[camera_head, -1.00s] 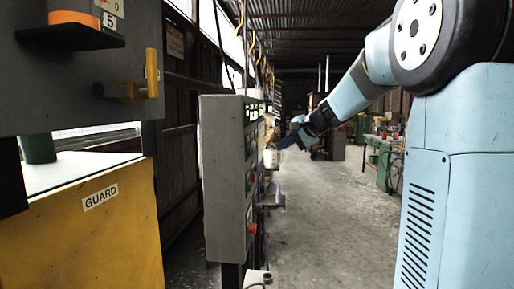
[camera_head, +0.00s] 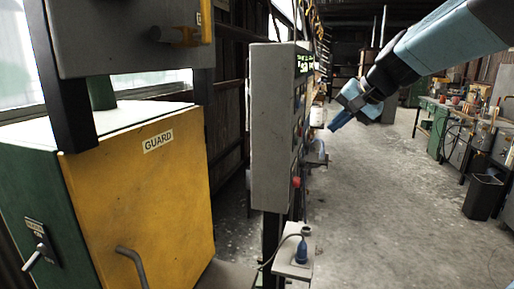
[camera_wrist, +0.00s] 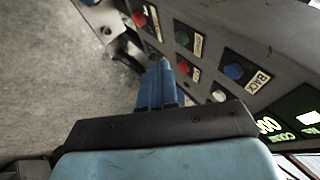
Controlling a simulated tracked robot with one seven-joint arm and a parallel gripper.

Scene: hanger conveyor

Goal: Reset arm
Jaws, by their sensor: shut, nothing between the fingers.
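My gripper (camera_head: 336,122) is in the head view, at the end of my light blue arm, just right of the grey control box. Its blue fingers point down and left toward the box's button face, and they look apart from it. In the wrist view my gripper (camera_wrist: 157,62) shows as closed blue fingers with nothing held. The control panel (camera_head: 272,130) is seen nearly edge-on in the head view. In the wrist view its face (camera_wrist: 236,40) carries red, green, blue and white buttons, one labelled BACK, and a green lit display.
A yellow and green machine with a GUARD label (camera_head: 158,141) fills the left. Workbenches (camera_head: 440,125) and a black bin (camera_head: 483,197) stand at the right. The concrete floor (camera_head: 380,210) between is clear.

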